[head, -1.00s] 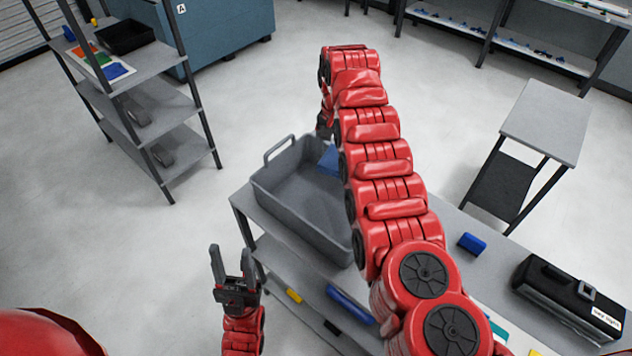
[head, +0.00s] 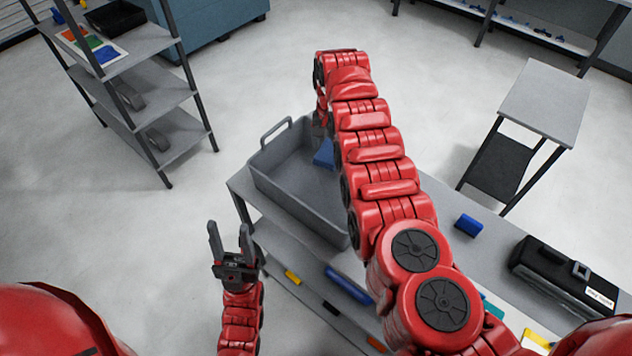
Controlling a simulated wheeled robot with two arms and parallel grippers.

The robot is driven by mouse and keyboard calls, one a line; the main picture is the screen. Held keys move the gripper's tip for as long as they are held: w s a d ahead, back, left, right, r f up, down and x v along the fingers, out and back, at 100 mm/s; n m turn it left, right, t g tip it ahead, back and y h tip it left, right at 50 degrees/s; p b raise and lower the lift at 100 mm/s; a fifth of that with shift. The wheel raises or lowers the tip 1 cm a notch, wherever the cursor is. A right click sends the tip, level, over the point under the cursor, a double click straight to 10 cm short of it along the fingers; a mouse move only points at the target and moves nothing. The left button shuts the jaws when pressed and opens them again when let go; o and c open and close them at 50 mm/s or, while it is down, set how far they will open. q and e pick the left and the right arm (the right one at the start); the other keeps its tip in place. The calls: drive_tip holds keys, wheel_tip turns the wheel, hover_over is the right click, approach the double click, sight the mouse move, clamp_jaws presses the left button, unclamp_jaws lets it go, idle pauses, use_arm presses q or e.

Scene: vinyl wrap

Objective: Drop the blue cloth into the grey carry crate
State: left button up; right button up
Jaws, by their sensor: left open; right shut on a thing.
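The grey carry crate (head: 292,205) stands on the top of a grey shelf unit, with a raised handle at its far left end. The blue cloth (head: 325,154) shows as a small patch at the crate's far right side, partly hidden by my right arm. My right gripper (head: 322,128) is at the far end of the crate, mostly hidden behind its own arm, and is shut on the cloth. I cannot tell whether the cloth touches the crate. My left gripper (head: 229,240) is open and empty, pointing up, to the left of the shelf unit.
A blue block (head: 468,224) and a black case (head: 553,277) lie on the unit's top to the right. Lower shelves hold a blue tool (head: 348,284) and a yellow item (head: 292,277). A side table (head: 541,103) stands at right, a rack (head: 150,90) at left.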

drive_tip(key=o, duration=1)
drive_tip(key=shift+c, duration=0.2)
drive_tip(key=shift+o, duration=1)
wheel_tip(320, 180, up, 9)
drive_tip(key=b, duration=0.4)
drive_tip(key=shift+w+d+f, duration=0.1)
drive_tip(key=shift+f, duration=0.1)
wheel_tip(320, 180, up, 9)
drive_tip(key=p, duration=0.9)
drive_tip(key=shift+f, duration=0.15)
